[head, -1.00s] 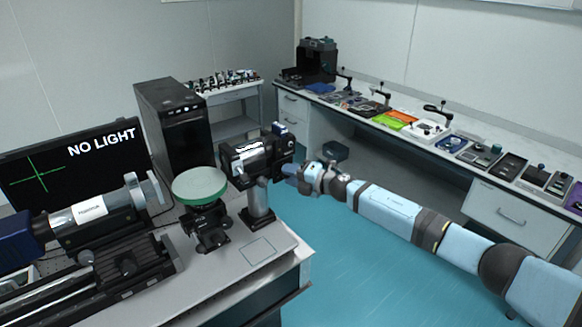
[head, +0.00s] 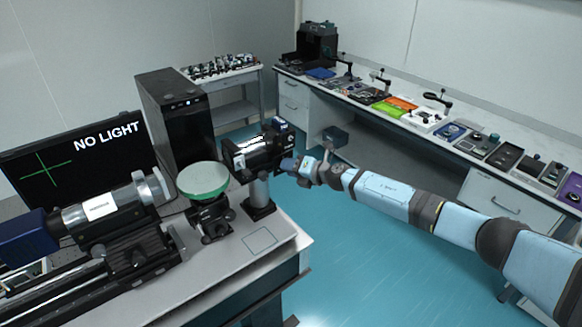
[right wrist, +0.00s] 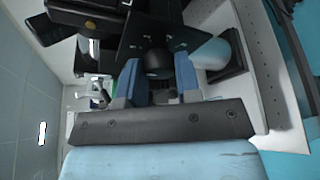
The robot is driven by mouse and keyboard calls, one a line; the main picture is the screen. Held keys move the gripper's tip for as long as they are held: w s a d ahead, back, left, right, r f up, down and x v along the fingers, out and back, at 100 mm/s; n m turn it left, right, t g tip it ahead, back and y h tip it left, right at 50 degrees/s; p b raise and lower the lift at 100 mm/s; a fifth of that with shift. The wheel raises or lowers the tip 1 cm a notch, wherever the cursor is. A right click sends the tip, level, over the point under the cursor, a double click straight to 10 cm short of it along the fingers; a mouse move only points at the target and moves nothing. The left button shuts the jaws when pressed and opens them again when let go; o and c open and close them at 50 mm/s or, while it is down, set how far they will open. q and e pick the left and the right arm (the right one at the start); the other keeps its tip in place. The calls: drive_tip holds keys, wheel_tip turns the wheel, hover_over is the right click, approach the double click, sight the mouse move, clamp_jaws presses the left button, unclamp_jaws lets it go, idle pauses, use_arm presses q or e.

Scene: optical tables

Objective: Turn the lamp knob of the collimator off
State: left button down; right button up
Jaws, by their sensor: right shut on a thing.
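The device at my right gripper, which I take to be the collimator (head: 252,158), is a dark unit on a grey post at the table's right side. My right gripper (head: 289,164) is at its right end. In the right wrist view, the two blue fingers (right wrist: 158,80) are shut on a round black knob (right wrist: 157,62) in front of a dark plate with screws. The knob's marking is hidden. The monitor (head: 75,165) reads "NO LIGHT" beside a green cross. My left gripper is not in view.
A pale green disc (head: 203,179) on a dark mount stands left of the post. A black computer case (head: 175,120) stands behind. The floor (head: 350,235) in front right is clear.

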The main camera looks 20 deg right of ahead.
drive_tip(key=o, duration=0.9)
drive_tip(key=b+v, duration=0.1)
drive_tip(key=v, duration=1.2)
drive_tip(key=shift+s+d+b, duration=0.25)
drive_tip(key=shift+s+b, duration=0.05)
drive_tip(key=shift+s, duration=0.05)
